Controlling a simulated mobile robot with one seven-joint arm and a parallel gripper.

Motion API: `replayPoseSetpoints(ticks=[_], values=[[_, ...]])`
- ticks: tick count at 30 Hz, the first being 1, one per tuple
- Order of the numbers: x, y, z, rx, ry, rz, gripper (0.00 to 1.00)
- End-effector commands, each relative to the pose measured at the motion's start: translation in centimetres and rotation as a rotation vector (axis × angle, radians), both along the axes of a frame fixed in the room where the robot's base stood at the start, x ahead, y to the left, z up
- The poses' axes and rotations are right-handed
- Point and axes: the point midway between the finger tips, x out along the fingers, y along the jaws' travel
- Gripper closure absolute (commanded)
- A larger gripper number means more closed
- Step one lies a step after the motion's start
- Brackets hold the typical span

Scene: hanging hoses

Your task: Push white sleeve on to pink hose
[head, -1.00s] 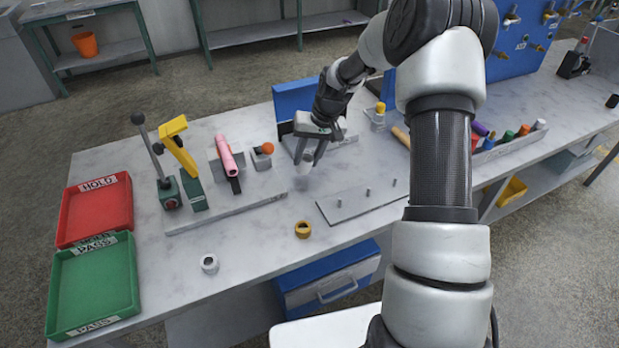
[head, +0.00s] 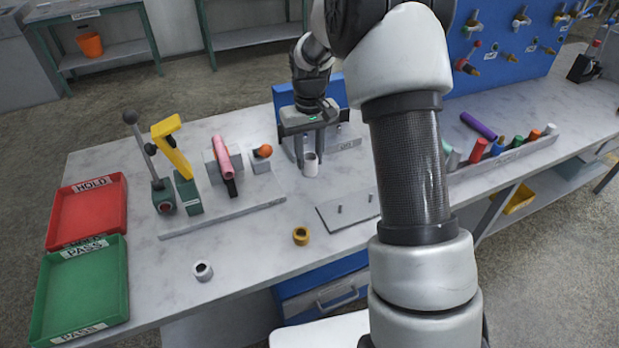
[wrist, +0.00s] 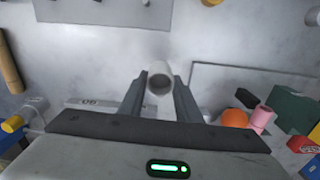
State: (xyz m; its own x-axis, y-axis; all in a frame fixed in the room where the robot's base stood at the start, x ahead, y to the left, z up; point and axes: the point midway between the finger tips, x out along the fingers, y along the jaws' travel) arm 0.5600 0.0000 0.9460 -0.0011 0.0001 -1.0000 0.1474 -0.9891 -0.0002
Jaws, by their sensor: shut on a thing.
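My gripper (head: 309,163) is shut on a white sleeve (head: 311,169), a short hollow tube held between the fingertips with its open end showing. In the wrist view the white sleeve (wrist: 160,75) sits between the two fingers of my gripper (wrist: 161,82). The pink hose (head: 221,157) lies in a grey block fixture to the left of my gripper, clearly apart from the sleeve. Part of the pink hose (wrist: 262,116) also shows at the lower right of the wrist view.
A lever (head: 148,157) and a yellow-handled tool (head: 174,158) stand left of the hose.

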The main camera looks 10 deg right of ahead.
Motion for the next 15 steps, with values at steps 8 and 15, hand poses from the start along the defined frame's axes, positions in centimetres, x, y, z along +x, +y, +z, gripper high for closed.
replayPoseSetpoints(ticks=[8,15], values=[[0.0,0.0,-3.6,0.0,0.001,0.0,0.91],[0.0,0.0,-6.9,0.0,0.0,0.0,0.91]])
